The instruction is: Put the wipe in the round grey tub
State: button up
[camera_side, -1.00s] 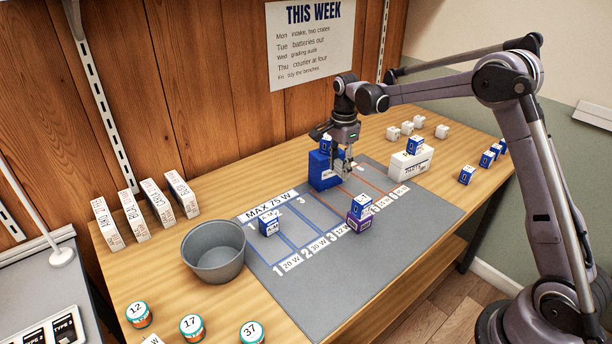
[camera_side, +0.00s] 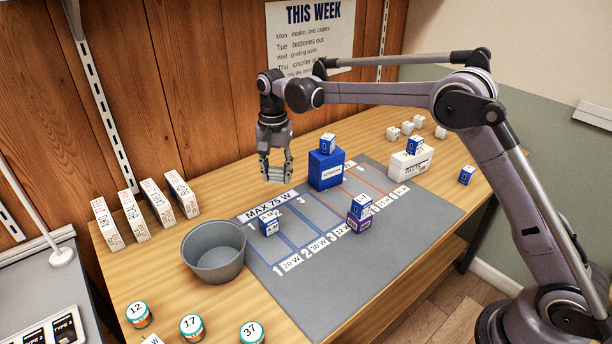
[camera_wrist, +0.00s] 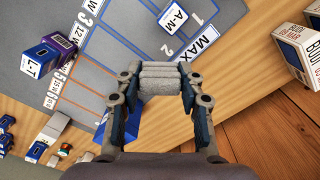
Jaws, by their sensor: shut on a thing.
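My gripper (camera_side: 276,174) is shut on the wipe (camera_wrist: 160,74), a light grey ribbed or folded pad that spans the space between the two fingertips in the wrist view. In the side view my gripper hangs above the back of the bench, behind the MAX 75 W label; the wipe is hard to make out there. The round grey tub (camera_side: 214,268) stands open on the bench to the left of the grey mat, to the front left of my gripper. Its visible inside looks empty. The tub is out of the wrist view.
A tall blue box (camera_side: 326,170) with a small blue box on top stands right of my gripper. Small boxes (camera_side: 269,226) stand on the mat (camera_side: 330,290). Several upright cartons (camera_side: 133,216) stand behind the tub, and round labelled tins (camera_side: 191,327) in front of it.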

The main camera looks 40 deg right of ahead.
jog(key=s+a+r+n, duration=0.15)
jog(key=a+n, duration=0.35)
jog(key=a, duration=0.5)
jog(key=s+a+r+n, duration=0.15)
jog(key=a+n, duration=0.35)
jog(key=a, duration=0.5)
jog(key=shift+a+f, duration=0.2)
jog(key=shift+f, duration=5.2)
jog(key=o, duration=0.8)
notch_tip(320, 180, up, 7)
jog(key=shift+r, duration=0.1)
